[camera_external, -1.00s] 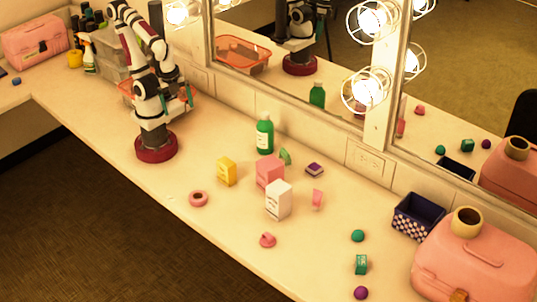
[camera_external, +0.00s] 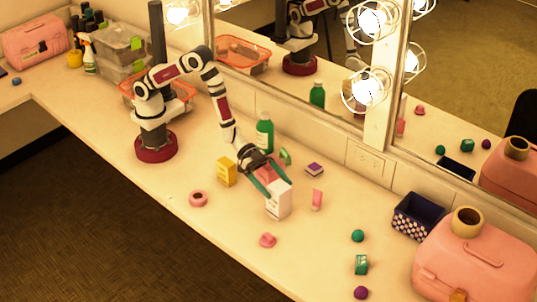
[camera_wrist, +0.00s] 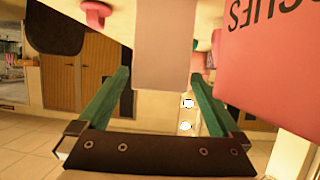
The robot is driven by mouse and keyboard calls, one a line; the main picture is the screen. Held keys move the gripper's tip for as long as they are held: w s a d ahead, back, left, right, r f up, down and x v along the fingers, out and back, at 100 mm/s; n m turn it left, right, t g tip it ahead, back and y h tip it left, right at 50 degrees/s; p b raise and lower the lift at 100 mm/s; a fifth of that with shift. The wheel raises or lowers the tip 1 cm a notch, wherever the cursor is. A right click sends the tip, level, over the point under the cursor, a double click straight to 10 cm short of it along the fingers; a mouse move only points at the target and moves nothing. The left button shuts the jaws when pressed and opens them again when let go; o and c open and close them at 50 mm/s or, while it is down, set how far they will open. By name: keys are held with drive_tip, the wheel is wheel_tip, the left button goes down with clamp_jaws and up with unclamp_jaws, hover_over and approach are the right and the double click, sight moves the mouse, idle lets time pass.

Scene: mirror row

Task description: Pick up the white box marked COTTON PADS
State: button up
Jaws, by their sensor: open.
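The white box (camera_external: 278,205) stands upright on the counter in the external view, its small print too small to read. My gripper (camera_external: 278,188) is over its top, with the green fingers spread. In the wrist view the box's plain face (camera_wrist: 163,45) lies between the open fingers (camera_wrist: 159,76), near their tips; I cannot tell whether they touch it. A pink box (camera_external: 266,170) stands close behind the white one, partly hidden by my gripper. In the wrist view it fills the upper right (camera_wrist: 275,70), with part of its printed word showing.
A pink tape roll (camera_external: 199,198) and a small pink item (camera_external: 267,240) lie toward the front edge. A patterned blue bin (camera_external: 418,217) and pink case (camera_external: 475,263) stand at right.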

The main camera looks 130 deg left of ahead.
sight(286, 197)
drive_tip(key=x, duration=0.5)
drive_tip(key=shift+w+f, duration=0.1)
drive_tip(key=c, duration=1.3)
